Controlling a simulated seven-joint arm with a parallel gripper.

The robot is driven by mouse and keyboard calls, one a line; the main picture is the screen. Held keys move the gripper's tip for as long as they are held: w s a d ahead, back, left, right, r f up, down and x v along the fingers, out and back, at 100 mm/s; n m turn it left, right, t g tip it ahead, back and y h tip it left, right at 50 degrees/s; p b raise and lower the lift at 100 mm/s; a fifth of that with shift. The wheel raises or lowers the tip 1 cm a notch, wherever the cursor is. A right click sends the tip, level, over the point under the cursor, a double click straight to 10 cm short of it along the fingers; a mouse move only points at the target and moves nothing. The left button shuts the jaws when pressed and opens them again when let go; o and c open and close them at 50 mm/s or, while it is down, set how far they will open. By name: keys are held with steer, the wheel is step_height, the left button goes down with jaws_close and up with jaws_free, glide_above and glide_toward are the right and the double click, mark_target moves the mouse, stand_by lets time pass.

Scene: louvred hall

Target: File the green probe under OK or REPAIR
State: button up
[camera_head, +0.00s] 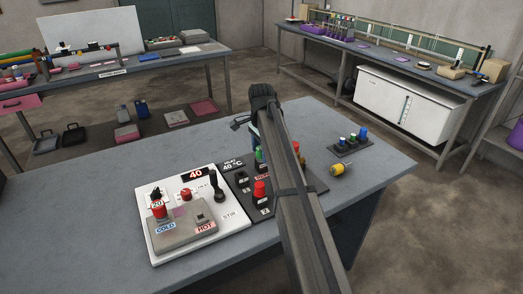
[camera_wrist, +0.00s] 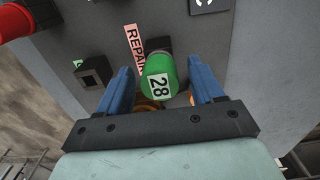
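The pink REPAIR label (camera_wrist: 135,48) lies beside the probe on the grey board, and an empty square socket (camera_wrist: 95,70) is to the left. The probe's lower end is hidden, so I cannot tell what it stands in. In the head view, a green cap (camera_head: 258,154) shows at the arm's left edge, on the dark board (camera_head: 236,178).
A red probe (camera_head: 260,190) stands on the board. The white bath unit (camera_head: 152,222) with COLD and HOT labels and a 40 display is left. A small rack (camera_head: 350,149) and a yellow object (camera_head: 337,169) lie right of my arm. The table's far left is clear.

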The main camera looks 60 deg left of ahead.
steer(key=shift+r, duration=0.1)
steer(key=shift+r, duration=2.4)
